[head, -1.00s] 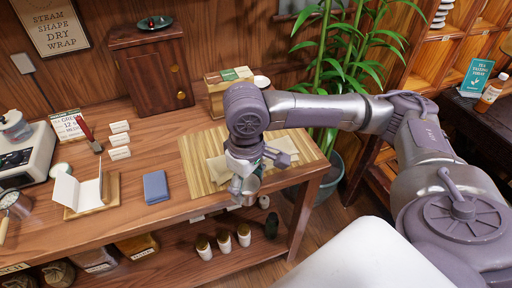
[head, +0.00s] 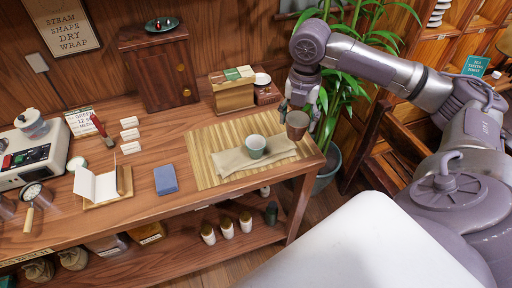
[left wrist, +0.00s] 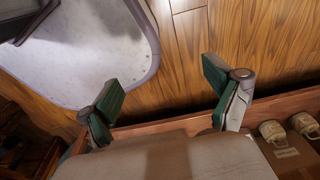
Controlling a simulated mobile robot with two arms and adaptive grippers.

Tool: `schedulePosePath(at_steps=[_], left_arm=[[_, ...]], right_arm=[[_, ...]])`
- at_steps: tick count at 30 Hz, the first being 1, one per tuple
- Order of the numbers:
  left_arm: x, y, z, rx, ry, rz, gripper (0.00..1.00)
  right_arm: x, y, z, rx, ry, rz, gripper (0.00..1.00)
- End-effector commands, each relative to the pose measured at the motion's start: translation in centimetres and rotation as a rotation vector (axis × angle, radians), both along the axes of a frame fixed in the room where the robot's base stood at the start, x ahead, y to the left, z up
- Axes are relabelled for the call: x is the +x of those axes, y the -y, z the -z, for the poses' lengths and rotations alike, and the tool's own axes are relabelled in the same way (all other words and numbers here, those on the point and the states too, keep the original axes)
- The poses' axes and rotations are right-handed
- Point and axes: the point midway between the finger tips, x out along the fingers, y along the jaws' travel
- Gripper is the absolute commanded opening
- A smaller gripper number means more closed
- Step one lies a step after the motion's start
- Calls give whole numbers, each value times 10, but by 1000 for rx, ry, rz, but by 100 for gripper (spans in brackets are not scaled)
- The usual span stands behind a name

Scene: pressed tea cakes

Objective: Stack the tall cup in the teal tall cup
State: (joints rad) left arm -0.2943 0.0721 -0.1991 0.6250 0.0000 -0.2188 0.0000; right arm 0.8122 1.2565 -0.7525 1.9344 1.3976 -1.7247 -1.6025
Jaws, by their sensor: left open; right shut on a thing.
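My right gripper (head: 299,103) is shut on the brown tall cup (head: 297,125). It holds this cup to the right of the teal cup and apart from it, near the mat's right end. My left gripper (left wrist: 165,105) shows only in the left wrist view. Its fingers are wide apart with nothing between them, and wooden floor lies beyond.
The bamboo mat (head: 205,158) lies on the wooden table's right end. A blue block (head: 165,179), a box (head: 233,92) and a wooden cabinet (head: 158,70) stand around it. A potted plant rises behind the right end. Several cups sit on the lower shelf.

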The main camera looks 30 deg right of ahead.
Motion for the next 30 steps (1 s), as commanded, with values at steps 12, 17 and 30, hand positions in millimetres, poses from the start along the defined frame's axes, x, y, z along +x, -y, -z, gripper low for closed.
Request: schedulePosePath(at_steps=[12, 17, 30], left_arm=[[-12, -7, -23, 9, -18, 3, 90], [-10, -7, -27, 9, -16, 4, 90], [-8, -7, -41, 9, -11, 4, 90]], right_arm=[[71, -46, 47, 4, -1, -15, 27], [91, -58, 62, 1, 0, -15, 27], [96, -61, 106, -1, -2, -14, 27]])
